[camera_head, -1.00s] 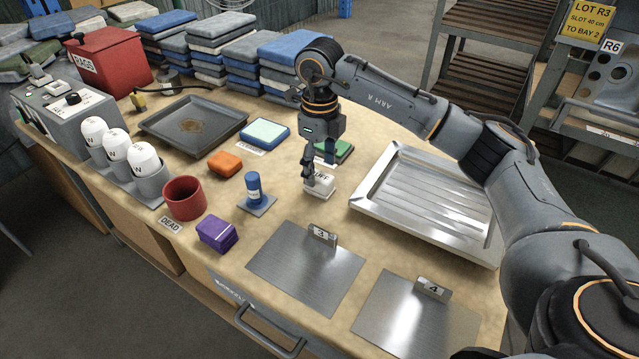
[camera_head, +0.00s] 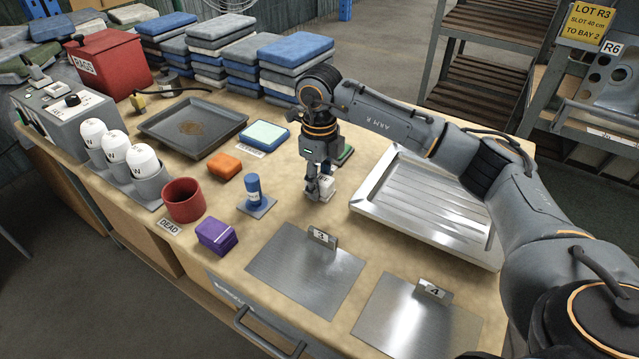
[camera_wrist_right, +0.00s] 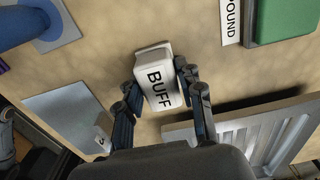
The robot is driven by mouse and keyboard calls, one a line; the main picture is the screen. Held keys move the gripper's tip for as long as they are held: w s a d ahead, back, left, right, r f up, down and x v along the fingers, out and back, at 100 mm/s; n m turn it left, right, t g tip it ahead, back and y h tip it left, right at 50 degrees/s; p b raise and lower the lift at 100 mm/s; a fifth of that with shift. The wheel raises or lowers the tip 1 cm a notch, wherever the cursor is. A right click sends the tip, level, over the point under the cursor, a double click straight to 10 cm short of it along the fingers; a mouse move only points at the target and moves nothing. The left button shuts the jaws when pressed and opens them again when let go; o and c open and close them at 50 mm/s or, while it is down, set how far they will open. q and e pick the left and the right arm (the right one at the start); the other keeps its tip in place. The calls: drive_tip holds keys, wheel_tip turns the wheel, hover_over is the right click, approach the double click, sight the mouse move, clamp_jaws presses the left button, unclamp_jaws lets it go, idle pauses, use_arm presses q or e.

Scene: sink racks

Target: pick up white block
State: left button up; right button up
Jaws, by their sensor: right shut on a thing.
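The white block (camera_head: 327,187) stands on the tan bench top between the blue-handled tool and the ribbed metal tray. In the right wrist view the white block (camera_wrist_right: 158,80) shows the black word BUFF on its face. My right gripper (camera_head: 319,188) is down at the block, with one finger on each side of it. In the right wrist view the right gripper (camera_wrist_right: 160,92) is shut on the block, which lies between its fingers. The fingers hide part of the block in the head view. I cannot tell whether it is lifted. My left gripper is not in view.
The ribbed metal tray (camera_head: 430,205) lies close to the right of the block. A blue-handled tool (camera_head: 254,190), an orange block (camera_head: 225,166) and a purple box (camera_head: 216,236) are to the left. Metal plates 3 (camera_head: 300,275) and 4 (camera_head: 410,325) lie in front. A green block (camera_head: 346,153) is behind.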

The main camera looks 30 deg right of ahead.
sight(321, 178)
drive_tip(key=shift+r, duration=0.1)
drive_tip(key=shift+r, duration=0.5)
wheel_tip(321, 178, up, 2)
drive_tip(key=shift+d+r+p, duration=0.1)
drive_tip(key=shift+r+p, duration=0.15)
drive_tip(key=shift+p, duration=0.05)
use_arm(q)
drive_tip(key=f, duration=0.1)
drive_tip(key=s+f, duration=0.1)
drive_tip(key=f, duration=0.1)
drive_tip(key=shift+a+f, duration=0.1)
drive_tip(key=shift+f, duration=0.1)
use_arm(e)
drive_tip(key=s+d+r, duration=0.5)
drive_tip(key=s+r, duration=0.4)
drive_tip(key=s, duration=0.4)
drive_tip(key=shift+r, duration=0.2)
